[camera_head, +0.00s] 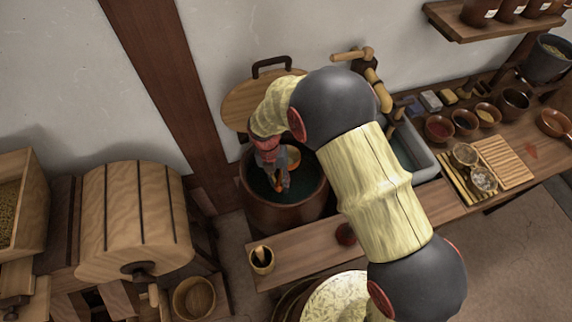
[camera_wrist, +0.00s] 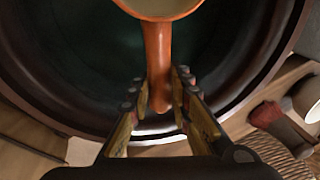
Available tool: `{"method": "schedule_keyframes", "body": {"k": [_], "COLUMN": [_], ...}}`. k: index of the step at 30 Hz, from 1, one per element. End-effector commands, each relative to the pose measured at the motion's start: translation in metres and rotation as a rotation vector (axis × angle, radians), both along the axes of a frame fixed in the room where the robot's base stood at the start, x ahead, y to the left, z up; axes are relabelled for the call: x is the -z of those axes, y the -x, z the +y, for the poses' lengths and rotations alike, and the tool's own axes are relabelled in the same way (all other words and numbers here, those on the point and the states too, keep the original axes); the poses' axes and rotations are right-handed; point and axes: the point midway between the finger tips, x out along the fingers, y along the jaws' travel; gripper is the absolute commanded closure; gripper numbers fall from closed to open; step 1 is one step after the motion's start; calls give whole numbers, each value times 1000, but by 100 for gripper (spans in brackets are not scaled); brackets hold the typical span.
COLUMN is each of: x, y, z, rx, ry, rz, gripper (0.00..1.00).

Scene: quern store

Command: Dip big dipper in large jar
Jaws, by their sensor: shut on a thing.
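The large jar (camera_head: 285,216) is a wide dark brown vessel with dark greenish liquid inside, at the near left end of the counter. Its rim (camera_wrist: 278,62) curves around the wrist view. My gripper (camera_head: 276,183) points down over the jar's mouth. In the wrist view my gripper (camera_wrist: 160,84) is shut on the orange-brown handle of the big dipper (camera_wrist: 157,55). The dipper's pale bowl is at the top edge, partly cut off. In the head view the dipper (camera_head: 294,158) shows within the jar's mouth outline. Whether its bowl touches the liquid I cannot tell.
A round wooden lid (camera_head: 238,104) with a dark handle stands behind the jar against the wall. A wooden tap (camera_head: 352,55) and grey basin (camera_head: 424,168) are to the right. A small cup (camera_head: 262,260) sits on the counter in front. A wooden drum (camera_head: 135,220) is at left.

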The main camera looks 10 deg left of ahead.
Motion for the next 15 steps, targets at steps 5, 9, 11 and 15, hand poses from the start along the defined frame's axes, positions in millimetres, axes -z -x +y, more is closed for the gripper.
{"method": "schedule_keyframes", "body": {"k": [5,9,11,15], "x": [-11,-13,-14,-17], "y": [0,0,0,0], "z": [0,0,0,0], "rx": [0,0,0,-1], "ry": [0,0,0,2], "rz": [0,-2,-7,-29], "gripper": [100,100,100,100]}}
